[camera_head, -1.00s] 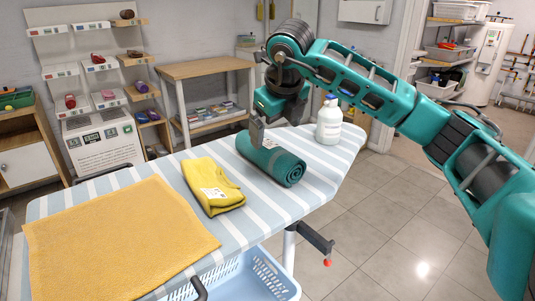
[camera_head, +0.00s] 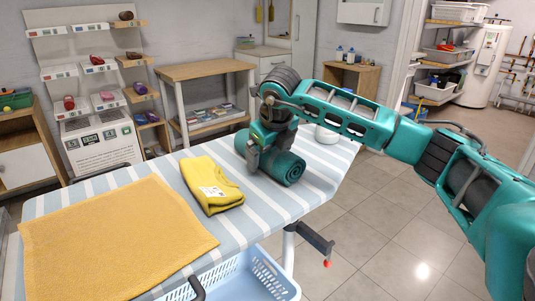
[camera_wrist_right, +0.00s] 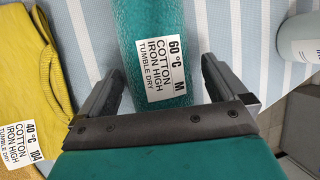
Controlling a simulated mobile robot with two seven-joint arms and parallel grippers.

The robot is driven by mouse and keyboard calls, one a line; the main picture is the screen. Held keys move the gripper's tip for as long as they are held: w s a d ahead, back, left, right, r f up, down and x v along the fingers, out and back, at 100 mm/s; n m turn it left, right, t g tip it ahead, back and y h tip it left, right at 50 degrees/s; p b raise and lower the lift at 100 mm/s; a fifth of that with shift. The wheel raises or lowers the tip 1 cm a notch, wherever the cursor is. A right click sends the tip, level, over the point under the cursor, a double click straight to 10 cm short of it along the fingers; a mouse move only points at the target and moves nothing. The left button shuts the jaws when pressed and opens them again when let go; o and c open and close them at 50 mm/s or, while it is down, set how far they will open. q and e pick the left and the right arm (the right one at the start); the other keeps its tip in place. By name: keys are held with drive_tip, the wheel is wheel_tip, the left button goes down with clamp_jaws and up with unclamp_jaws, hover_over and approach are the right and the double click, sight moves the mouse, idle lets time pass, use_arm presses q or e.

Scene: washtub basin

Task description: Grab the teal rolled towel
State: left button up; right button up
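The teal rolled towel (camera_head: 287,170) lies on the striped ironing board, with its coiled end facing the near right. My right gripper (camera_head: 258,158) is down over the towel, hiding part of it. In the right wrist view, the towel (camera_wrist_right: 150,25) lies between the two fingers of the open right gripper (camera_wrist_right: 163,62), with a white care label (camera_wrist_right: 165,68) facing up. A small gap shows beside the fingers; I cannot tell whether either touches the towel. My left gripper is not in view.
A folded yellow shirt (camera_head: 212,187) lies left of the towel. An orange-yellow towel (camera_head: 110,240) is spread at the board's left end. A white bottle (camera_head: 327,134) stands right of the towel, mostly hidden by my arm. A blue basket (camera_head: 240,280) sits below the board.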

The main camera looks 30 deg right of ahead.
drive_tip(key=c, duration=0.9)
drive_tip(key=shift+r, duration=0.1)
